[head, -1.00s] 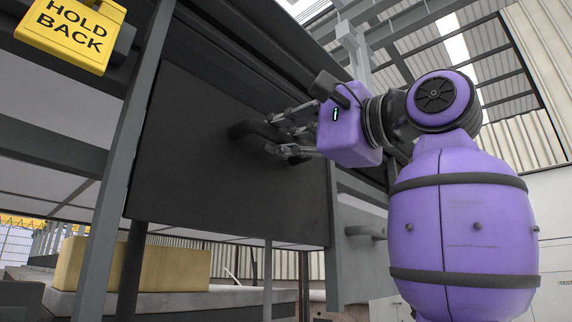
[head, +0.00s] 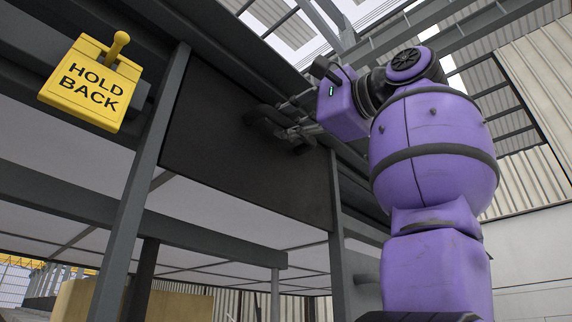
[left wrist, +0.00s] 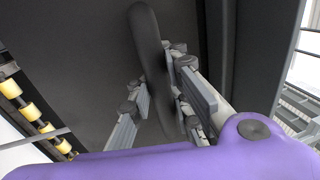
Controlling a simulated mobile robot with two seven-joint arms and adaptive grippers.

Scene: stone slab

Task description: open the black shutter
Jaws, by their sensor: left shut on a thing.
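The black shutter (head: 235,165) is a flat dark panel between two grey posts in the head view. Its upper part goes up behind the dark beam, and open space shows below its bottom edge. My left gripper (head: 281,121) is shut on the shutter's dark bar handle (head: 262,117), close under the beam. In the left wrist view the handle (left wrist: 147,42) runs between the fingers of the gripper (left wrist: 158,82), with the shutter's dark face (left wrist: 85,60) behind. My right gripper is not in view.
A yellow "HOLD BACK" sign (head: 90,82) with a knob hangs at the upper left. Grey posts (head: 138,190) and a dark overhead beam (head: 225,60) frame the shutter. A grey crossbar (head: 215,243) runs below it. A yellowish block (head: 75,300) lies low at left.

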